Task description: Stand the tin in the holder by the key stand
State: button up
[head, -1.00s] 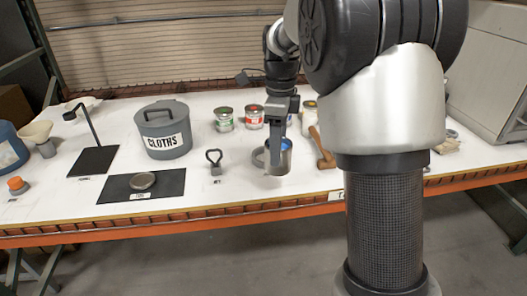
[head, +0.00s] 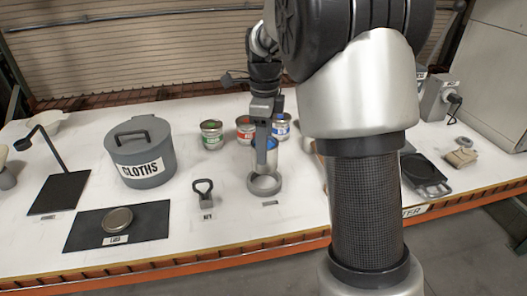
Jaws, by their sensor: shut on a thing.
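The tin (head: 270,158), grey with a blue band, is held upright in my gripper (head: 264,143), which is shut on it from above. The holder, a grey ring (head: 264,191), sits on the table just below the tin in the picture. The tin's lower end overlaps the ring's far rim. I cannot tell whether it is above the ring or behind it; the front of the ring's opening looks empty. The key stand (head: 205,199) is a dark loop on a small block, just left of the ring.
Behind are green (head: 211,135), red (head: 245,130) and blue (head: 281,127) labelled tins. A CLOTHS bin (head: 140,152) and a black mat (head: 150,222) with a round lid (head: 117,219) are left. My arm hides part of the table to the right.

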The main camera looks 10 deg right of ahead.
jog(key=shift+f+b, duration=0.4)
jog(key=shift+f, duration=3.15)
jog(key=shift+f, duration=0.15)
jog(key=o, duration=1.4)
jog(key=shift+c, duration=0.2)
